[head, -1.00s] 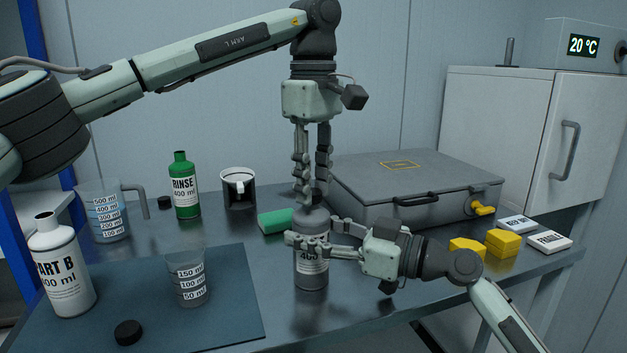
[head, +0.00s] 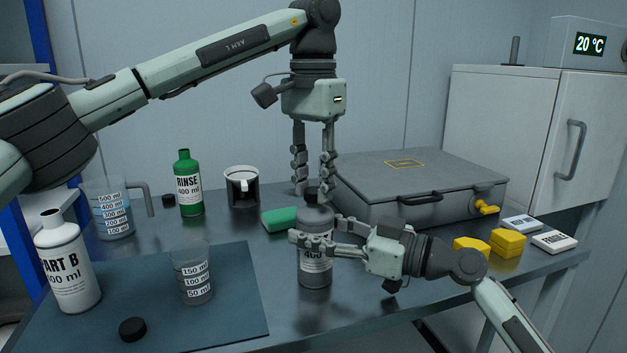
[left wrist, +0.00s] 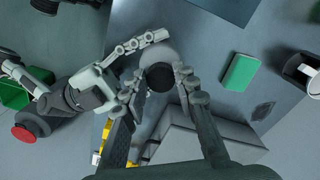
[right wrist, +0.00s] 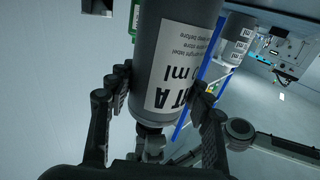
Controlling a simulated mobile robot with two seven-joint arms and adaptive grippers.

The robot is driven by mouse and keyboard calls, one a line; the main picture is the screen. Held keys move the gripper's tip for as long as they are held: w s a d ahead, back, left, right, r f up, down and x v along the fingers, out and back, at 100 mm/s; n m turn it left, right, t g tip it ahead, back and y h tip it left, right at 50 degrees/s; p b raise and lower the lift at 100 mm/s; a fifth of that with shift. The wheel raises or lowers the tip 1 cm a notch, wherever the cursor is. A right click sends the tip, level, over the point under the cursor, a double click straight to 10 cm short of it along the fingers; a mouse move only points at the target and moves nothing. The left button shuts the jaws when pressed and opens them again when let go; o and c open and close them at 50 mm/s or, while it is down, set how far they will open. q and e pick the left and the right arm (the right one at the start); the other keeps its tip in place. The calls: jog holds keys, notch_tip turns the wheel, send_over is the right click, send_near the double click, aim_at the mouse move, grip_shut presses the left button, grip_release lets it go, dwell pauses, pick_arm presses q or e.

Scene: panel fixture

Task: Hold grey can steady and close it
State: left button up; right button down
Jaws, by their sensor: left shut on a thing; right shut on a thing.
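The grey can (head: 315,272) stands upright on the bench near the middle, with a white label. My right gripper (head: 318,238) is shut around its upper body from the right; the right wrist view shows the can (right wrist: 175,55) between the fingers. My left gripper (head: 314,190) points straight down above the can, shut on a black cap (head: 313,193) at the can's mouth. The left wrist view shows the cap (left wrist: 160,76) between the fingertips, over the can's top. The cap looks in line with the can; whether its thread is fully seated cannot be told.
A green block (head: 279,219) lies just behind the can, and a grey case (head: 420,172) stands behind right. Yellow blocks (head: 507,243) lie to the right. A clear beaker (head: 193,275), a white Part B bottle (head: 66,265) and a loose black cap (head: 133,329) are at left.

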pick_arm(q)
jog(key=o, duration=0.7)
jog(key=shift+r, duration=0.1)
jog(key=shift+r, duration=2.15)
jog(key=shift+c, duration=0.5)
